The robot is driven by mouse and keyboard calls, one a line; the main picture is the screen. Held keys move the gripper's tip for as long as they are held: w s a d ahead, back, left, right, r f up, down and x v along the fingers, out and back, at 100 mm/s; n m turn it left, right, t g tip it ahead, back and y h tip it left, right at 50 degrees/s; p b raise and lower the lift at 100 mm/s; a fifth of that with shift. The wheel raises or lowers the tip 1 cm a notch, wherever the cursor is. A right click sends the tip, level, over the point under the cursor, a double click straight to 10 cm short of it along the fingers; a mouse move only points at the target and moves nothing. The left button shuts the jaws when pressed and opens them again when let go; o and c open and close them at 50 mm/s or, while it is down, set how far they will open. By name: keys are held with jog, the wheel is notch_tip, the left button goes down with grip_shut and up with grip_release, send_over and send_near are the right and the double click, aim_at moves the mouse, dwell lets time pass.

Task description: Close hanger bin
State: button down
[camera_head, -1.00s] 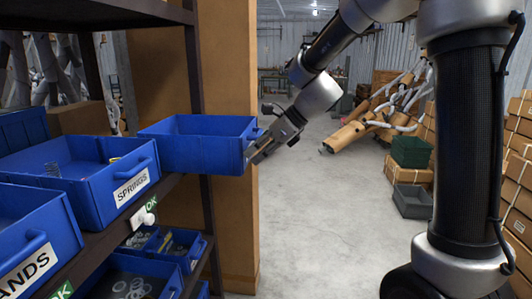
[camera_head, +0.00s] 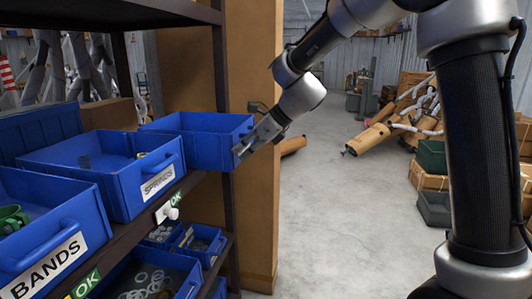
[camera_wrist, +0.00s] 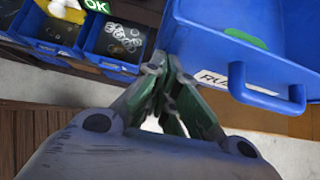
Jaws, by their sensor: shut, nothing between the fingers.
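A blue bin (camera_head: 195,145) at the far end of the upper shelf sticks out past the dark shelf post. In the wrist view its front (camera_wrist: 262,75) carries a handle and a partly hidden label starting "RU", probably the hanger bin. A green item shows inside it. My gripper (camera_head: 240,151) is shut and empty, at the bin's front in the head view. In the wrist view my fingertips (camera_wrist: 170,85) are beside the left end of that front. I cannot tell whether they touch it.
The SPRINGS bin (camera_head: 120,172) and BANDS bin (camera_head: 50,235) stand nearer on the same shelf. Small bins of rings (camera_head: 145,280) sit below. A cardboard-coloured panel (camera_head: 258,190) stands behind the shelf. Boxes and a grey crate (camera_head: 434,208) are at right; the floor between is clear.

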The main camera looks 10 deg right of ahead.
aim_at(206, 138)
jog(key=w+a, duration=0.1)
jog(key=a, duration=0.3)
jog(key=w+a, duration=0.2)
jog(key=a, duration=0.2)
jog(key=w+a, duration=0.1)
jog(key=a, duration=0.3)
jog(key=shift+w, duration=0.2)
jog(key=shift+a, duration=0.25)
jog(key=shift+w+r, duration=0.1)
